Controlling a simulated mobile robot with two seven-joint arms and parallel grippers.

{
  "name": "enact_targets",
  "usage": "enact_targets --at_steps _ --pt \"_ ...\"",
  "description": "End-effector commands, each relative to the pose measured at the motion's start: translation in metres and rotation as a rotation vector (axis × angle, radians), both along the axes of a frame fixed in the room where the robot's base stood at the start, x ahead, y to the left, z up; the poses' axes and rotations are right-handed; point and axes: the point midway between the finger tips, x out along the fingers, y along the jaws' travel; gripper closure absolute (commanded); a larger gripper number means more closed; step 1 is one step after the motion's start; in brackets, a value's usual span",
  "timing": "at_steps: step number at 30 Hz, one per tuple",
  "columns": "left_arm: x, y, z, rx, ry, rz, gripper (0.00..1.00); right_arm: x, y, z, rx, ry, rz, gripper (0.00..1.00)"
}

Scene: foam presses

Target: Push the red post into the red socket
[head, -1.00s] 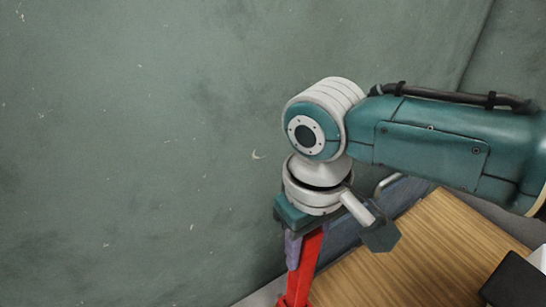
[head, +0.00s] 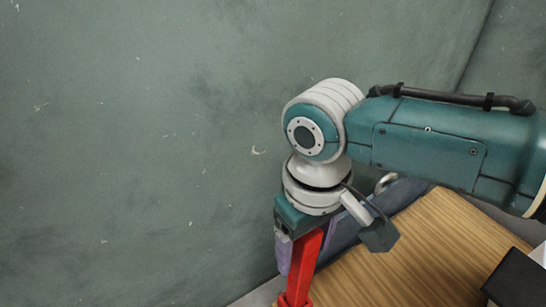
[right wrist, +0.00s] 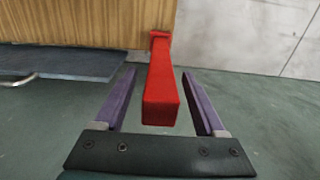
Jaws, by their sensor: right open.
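The red post (head: 308,255) stands below my right gripper in the head view, running down to the bottom edge. In the right wrist view the red post (right wrist: 162,90) runs away from the camera between the purple fingers. My right gripper (right wrist: 158,76) is open, with one finger on each side of the post and a gap at both. In the head view one purple finger of the right gripper (head: 290,256) shows left of the post. A wider red piece (right wrist: 160,35) is at the post's far end; I cannot tell whether it is the red socket. My left gripper is out of view.
A wooden surface (head: 420,245) lies right of the post, with a dark blue-grey strip (head: 352,240) along its edge. A black object (head: 518,278) is at the lower right. A green-grey wall (head: 130,150) fills the left and back.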

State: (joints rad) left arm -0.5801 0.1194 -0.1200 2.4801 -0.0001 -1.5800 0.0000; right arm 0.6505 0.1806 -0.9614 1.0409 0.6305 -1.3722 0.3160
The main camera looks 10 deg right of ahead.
Motion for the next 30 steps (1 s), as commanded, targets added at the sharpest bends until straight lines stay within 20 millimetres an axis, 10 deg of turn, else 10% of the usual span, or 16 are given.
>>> enact_targets --at_steps 16,30 --pt "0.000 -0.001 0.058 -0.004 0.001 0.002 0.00 0.000 0.000 0.091 0.002 -0.002 0.000 0.28" --pt "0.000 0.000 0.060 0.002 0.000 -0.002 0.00 0.000 0.000 0.099 0.000 -0.001 0.000 0.28"
